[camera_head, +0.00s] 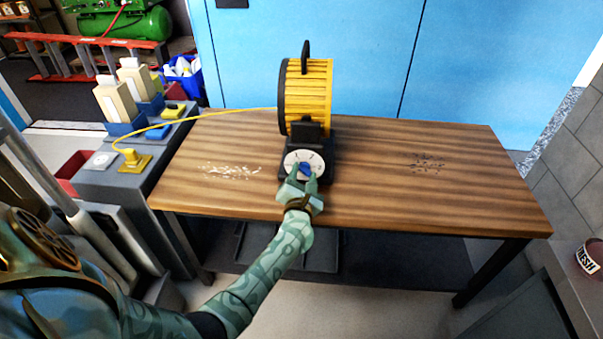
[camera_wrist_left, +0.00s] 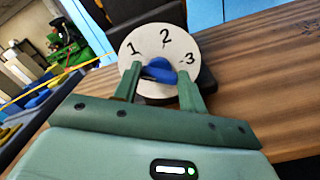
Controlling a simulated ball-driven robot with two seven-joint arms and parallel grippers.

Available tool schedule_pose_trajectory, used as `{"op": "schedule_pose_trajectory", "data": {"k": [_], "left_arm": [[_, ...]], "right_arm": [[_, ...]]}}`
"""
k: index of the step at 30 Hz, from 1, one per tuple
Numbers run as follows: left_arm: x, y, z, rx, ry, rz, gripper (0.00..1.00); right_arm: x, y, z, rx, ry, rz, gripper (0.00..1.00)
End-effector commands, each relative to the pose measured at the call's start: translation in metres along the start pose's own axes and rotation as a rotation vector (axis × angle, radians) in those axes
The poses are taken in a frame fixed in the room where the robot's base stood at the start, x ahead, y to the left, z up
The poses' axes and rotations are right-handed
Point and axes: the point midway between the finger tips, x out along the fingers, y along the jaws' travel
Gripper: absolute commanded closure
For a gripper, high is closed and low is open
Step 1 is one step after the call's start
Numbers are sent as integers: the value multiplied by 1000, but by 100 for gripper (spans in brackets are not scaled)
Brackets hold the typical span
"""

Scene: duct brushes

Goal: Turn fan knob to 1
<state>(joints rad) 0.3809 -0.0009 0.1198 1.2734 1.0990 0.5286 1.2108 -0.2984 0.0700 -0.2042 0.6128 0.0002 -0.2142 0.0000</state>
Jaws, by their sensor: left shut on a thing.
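A yellow-and-black drum fan (camera_head: 308,92) stands on the wooden table (camera_head: 400,160). A white round dial (camera_head: 290,160) on its black base faces me, and its numbers 1, 2 and 3 show on the dial (camera_wrist_left: 141,56) in the left wrist view. A blue knob (camera_head: 305,169) sits at the dial's middle. It also shows in the left wrist view (camera_wrist_left: 159,70), but its exact setting is hard to tell. My left gripper (camera_head: 304,174) is shut on the blue knob, one finger on each side, also seen in the left wrist view (camera_wrist_left: 158,88). My right gripper is not in view.
A yellow cable runs left from the fan to a yellow plug (camera_head: 131,159) on a grey cabinet. White flecks (camera_head: 231,171) lie on the table left of the fan, dark specks (camera_head: 428,163) to the right. The table's right side is otherwise clear.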

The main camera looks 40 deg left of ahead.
Motion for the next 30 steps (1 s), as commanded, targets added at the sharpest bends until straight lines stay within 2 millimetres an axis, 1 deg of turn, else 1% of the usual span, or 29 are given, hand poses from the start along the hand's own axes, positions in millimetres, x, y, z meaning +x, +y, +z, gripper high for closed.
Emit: {"op": "schedule_pose_trajectory", "data": {"k": [1,6,15,21,30], "left_arm": [[0,0,2,42,0,-2,81],[-1,-1,2,188,0,-2,81],[-1,-2,0,376,1,-3,81],[-1,-3,-1,443,1,-3,81],[-1,-4,-2,472,1,-4,81]], "right_arm": [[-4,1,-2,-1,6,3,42],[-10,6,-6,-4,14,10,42],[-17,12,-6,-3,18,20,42],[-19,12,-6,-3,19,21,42],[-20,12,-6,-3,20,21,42]]}}
